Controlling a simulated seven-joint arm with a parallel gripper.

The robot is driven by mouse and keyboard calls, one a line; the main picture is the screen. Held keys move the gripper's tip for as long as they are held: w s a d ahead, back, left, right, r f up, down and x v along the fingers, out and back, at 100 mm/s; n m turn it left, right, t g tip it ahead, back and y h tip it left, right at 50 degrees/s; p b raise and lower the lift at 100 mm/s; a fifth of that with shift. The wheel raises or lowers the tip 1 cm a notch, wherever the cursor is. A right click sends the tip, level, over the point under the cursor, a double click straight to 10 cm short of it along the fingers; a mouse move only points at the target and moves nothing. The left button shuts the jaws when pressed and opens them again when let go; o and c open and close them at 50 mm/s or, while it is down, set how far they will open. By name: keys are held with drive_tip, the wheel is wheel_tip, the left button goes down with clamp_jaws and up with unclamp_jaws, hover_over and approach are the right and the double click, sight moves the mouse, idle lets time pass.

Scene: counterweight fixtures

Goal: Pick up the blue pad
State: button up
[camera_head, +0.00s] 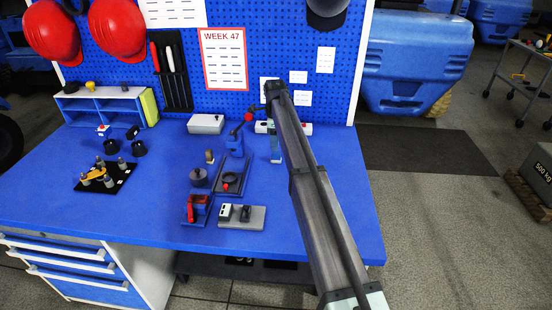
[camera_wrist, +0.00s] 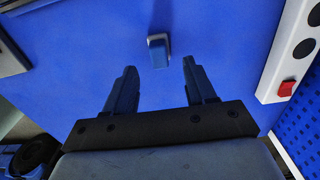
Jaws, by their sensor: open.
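The blue pad (camera_wrist: 159,52) is a small blue block with a pale grey rim on the blue tabletop. In the wrist view it lies just beyond my fingertips, roughly centred between them. My gripper (camera_wrist: 159,72) is open, with its two dark blue fingers spread apart and nothing between them. In the head view my dark forearm crosses the right part of the bench and hides most of my gripper. A small pale and teal piece shows just left of it; I cannot tell whether that is the pad or part of my gripper.
A white power strip (camera_wrist: 289,50) with a red switch lies right of the pad in the wrist view. In the head view, a grey plate (camera_head: 256,222), a black tray (camera_head: 124,168) and a pale box (camera_head: 206,123) stand left of my arm. The tabletop around the pad is clear.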

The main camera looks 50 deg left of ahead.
sight(276, 153)
drive_tip(key=shift+d+f, duration=0.2)
drive_tip(key=shift+f, duration=3)
clamp_jaws()
drive_tip(key=shift+r, duration=0.1)
